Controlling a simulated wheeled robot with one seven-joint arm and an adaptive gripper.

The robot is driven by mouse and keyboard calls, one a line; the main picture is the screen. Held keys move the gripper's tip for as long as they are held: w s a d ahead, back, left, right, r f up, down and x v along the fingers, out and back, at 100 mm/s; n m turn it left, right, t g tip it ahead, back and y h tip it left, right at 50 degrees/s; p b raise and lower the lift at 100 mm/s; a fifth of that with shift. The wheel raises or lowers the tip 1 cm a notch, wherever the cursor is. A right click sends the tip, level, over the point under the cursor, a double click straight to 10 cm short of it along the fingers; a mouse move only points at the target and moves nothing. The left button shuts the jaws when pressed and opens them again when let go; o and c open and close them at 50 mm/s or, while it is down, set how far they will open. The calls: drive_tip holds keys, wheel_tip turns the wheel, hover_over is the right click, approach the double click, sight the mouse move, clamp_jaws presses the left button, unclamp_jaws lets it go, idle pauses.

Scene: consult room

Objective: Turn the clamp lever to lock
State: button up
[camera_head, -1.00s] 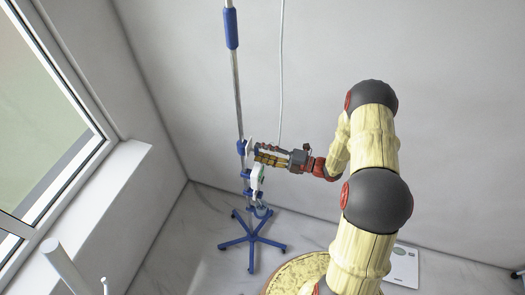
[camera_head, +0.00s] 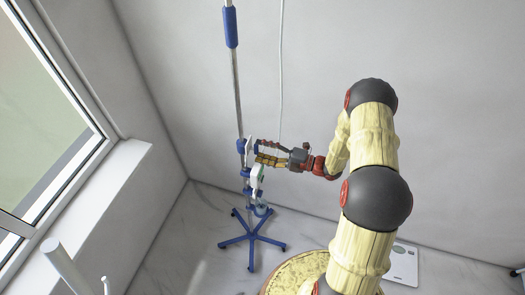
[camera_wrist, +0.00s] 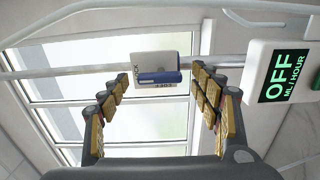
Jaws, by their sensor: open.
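The clamp (camera_wrist: 142,62) is a white block with small lettering on the metal pole. Its blue lever (camera_wrist: 160,77) lies crosswise in the wrist view, along the pole's direction there. My gripper (camera_wrist: 160,74) is open, with one yellow-padded finger on each side of the lever and visible gaps to both. Nothing is held. In the head view my gripper (camera_head: 258,151) is at the pole from the right, and its fingers partly hide the clamp.
A white infusion pump (camera_wrist: 284,75) with a green "OFF" display is close to the right finger; it also shows below my gripper in the head view (camera_head: 257,176). The blue wheeled stand base (camera_head: 252,240) is on the floor. A window (camera_head: 45,120) is at left.

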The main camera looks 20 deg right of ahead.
drive_tip(key=v, duration=1.2)
idle(0.5)
